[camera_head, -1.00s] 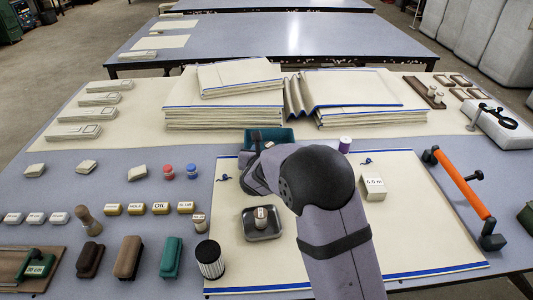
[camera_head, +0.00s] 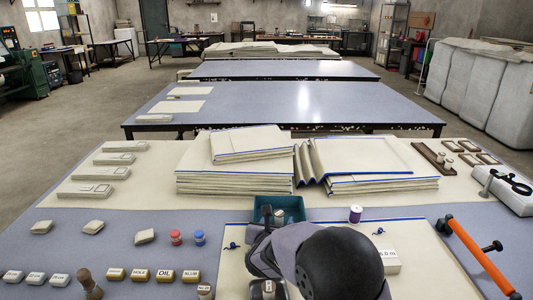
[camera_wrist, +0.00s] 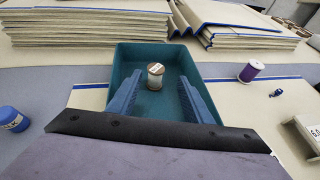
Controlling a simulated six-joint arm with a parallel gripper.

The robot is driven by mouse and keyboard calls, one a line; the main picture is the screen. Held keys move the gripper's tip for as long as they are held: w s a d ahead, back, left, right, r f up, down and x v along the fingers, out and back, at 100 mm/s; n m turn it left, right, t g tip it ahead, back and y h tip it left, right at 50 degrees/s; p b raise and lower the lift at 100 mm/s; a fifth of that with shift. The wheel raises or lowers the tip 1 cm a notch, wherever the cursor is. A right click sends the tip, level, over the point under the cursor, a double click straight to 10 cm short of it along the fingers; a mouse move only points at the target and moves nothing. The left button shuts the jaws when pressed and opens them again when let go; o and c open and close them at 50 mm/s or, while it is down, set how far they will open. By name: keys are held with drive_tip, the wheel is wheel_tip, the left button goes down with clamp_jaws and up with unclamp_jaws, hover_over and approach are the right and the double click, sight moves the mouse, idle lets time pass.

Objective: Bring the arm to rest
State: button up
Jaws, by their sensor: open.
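My arm rises from the bottom of the head view and bends over the cream cloth (camera_head: 450,280) with blue edges. My gripper (camera_wrist: 158,98) shows in the wrist view with its two blue fingers apart and nothing between them that they touch. Beyond the fingertips is a teal tray (camera_head: 292,206) holding a spool of pale thread (camera_wrist: 155,75), which stands upright. In the head view my arm hides most of the gripper and part of the cloth.
A purple spool (camera_head: 355,214) stands right of the tray. A labelled block (camera_head: 390,266) lies right of my arm. Folded cloth stacks (camera_head: 235,178) lie behind the tray. An orange-handled bar (camera_head: 475,255) is at the right.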

drive_tip(key=s+d+r+m+g+h+p, duration=0.1)
drive_tip(key=s+d+m+p, duration=0.1)
drive_tip(key=s+d+m, duration=0.1)
drive_tip(key=s+d+r+m+g+h+p, duration=0.1)
drive_tip(key=s+d+r+m+g+p, duration=0.1)
drive_tip(key=d, duration=0.3)
drive_tip(key=s+d+r+m+g+h+p, duration=0.1)
drive_tip(key=s+d+r+m+p, duration=0.1)
drive_tip(key=s+d+m, duration=0.1)
drive_tip(key=shift+s+d+m+h+p, duration=0.35)
drive_tip(key=shift+d+m, duration=0.2)
drive_tip(key=shift+m, duration=0.35)
drive_tip(key=s+d+r+m+g+p, duration=0.2)
drive_tip(key=s+d+m+g+p, duration=0.3)
drive_tip(key=s+m, duration=0.45)
drive_tip(key=s+a+r+m+g+y+p, duration=0.1)
drive_tip(key=s+a+m+y+p, duration=0.1)
drive_tip(key=s, duration=0.4)
drive_tip(key=s+a+r+m+g+y+p, duration=0.1)
drive_tip(key=s+a+r+m+y+p, duration=0.1)
drive_tip(key=s+m, duration=0.4)
drive_tip(key=s+a+r+m+g+y+p, duration=0.2)
drive_tip(key=s+a+m+p, duration=0.1)
drive_tip(key=s+m+p, duration=0.2)
drive_tip(key=shift+s+a+r+m, duration=0.2)
drive_tip(key=shift+s+m, duration=0.25)
drive_tip(key=shift+s, duration=0.35)
drive_tip(key=shift+y, duration=0.25)
